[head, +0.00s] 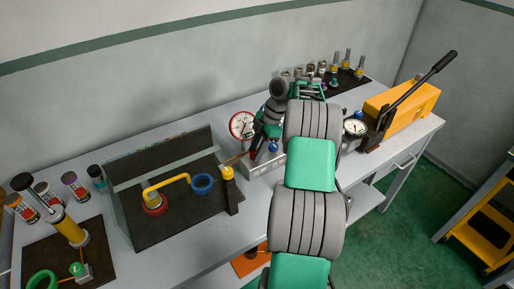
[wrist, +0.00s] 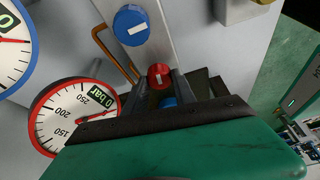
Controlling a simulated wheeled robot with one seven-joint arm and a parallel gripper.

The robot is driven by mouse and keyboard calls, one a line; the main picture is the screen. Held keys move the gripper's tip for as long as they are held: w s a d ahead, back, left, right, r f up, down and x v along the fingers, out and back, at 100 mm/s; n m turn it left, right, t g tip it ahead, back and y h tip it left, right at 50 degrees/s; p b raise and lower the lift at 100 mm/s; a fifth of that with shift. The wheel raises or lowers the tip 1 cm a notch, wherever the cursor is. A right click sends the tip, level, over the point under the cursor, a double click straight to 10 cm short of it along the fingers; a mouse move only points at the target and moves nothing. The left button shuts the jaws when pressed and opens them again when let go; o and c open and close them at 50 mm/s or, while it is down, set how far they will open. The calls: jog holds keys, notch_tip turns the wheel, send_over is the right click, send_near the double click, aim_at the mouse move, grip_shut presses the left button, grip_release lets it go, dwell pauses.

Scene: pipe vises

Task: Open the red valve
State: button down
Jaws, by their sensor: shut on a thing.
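The red valve (wrist: 159,76) is a small round knob with a pale mark on its face, on a grey block in the wrist view. My gripper (wrist: 162,85) has its two dark fingers on either side of the knob and is shut on it. The knob's far rim and face show past the fingers. In the head view my gripper (head: 262,143) is down at the metal block (head: 262,174), and my arm hides much of that spot. The red-rimmed gauge (wrist: 75,112) beside the valve shows "0 bar".
A blue knob (wrist: 131,25) sits beyond the red one, and another blue knob (wrist: 169,102) shows between my fingers. A copper pipe (wrist: 112,52) runs close by. A blue-rimmed gauge (wrist: 14,48) is at left. A yellow hand pump (head: 402,106) stands right of my arm.

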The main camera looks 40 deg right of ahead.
jog(key=shift+n, duration=0.3)
jog(key=c, duration=1)
grip_release()
jog(key=p+v, duration=0.5)
jog(key=v, duration=0.3)
jog(key=shift+a, duration=0.1)
